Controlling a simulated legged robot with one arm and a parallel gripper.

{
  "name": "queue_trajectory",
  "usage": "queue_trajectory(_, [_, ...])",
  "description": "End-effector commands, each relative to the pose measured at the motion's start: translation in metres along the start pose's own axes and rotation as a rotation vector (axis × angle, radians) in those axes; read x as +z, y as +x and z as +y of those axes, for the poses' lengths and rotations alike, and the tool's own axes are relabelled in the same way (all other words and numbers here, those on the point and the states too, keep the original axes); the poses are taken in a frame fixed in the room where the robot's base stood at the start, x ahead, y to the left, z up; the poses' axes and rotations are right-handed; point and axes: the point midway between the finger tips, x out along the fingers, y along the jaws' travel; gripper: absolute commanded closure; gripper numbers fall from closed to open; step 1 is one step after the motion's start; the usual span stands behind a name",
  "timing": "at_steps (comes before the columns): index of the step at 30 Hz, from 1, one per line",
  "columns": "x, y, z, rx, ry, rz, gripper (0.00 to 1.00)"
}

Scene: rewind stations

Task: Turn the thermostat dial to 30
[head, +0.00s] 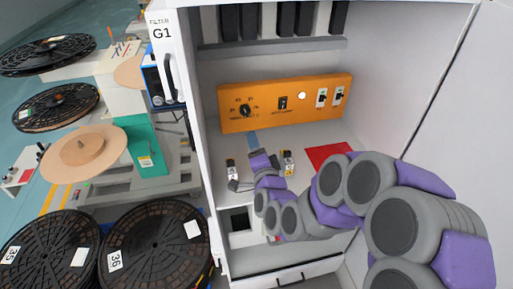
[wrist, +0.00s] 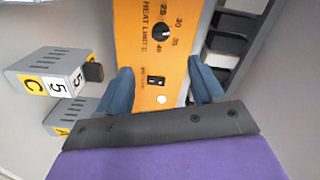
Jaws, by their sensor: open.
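The thermostat dial is a round black knob (head: 244,110) on the left of an orange panel (head: 262,120) inside the cabinet. In the wrist view the dial (wrist: 161,33) has the numbers 25, 30, 35 and 40 around it and the words HEAT LIMIT C. It carries a light mark whose exact direction I cannot read. My gripper (wrist: 158,66) is open, its two blue fingers spread and empty in front of the panel. The dial appears between and beyond the fingertips. In the head view my gripper (head: 253,140) is just below the dial, apart from it.
A black switch (head: 283,103), a white lamp (head: 302,96) and two rocker switches (head: 330,96) share the panel. Small labelled grey blocks (head: 232,169) and a red mat (head: 318,157) lie on the cabinet floor. The cabinet wall (head: 410,60) stands right of my arm; reels (head: 155,245) are outside left.

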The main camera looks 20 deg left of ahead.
Motion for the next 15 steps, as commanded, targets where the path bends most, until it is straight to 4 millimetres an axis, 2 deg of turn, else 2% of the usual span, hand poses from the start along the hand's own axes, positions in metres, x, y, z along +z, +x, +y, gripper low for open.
queue_trajectory(15, [-0.0036,-0.0027,0.0001,0.02,-0.02,-0.012,0.33])
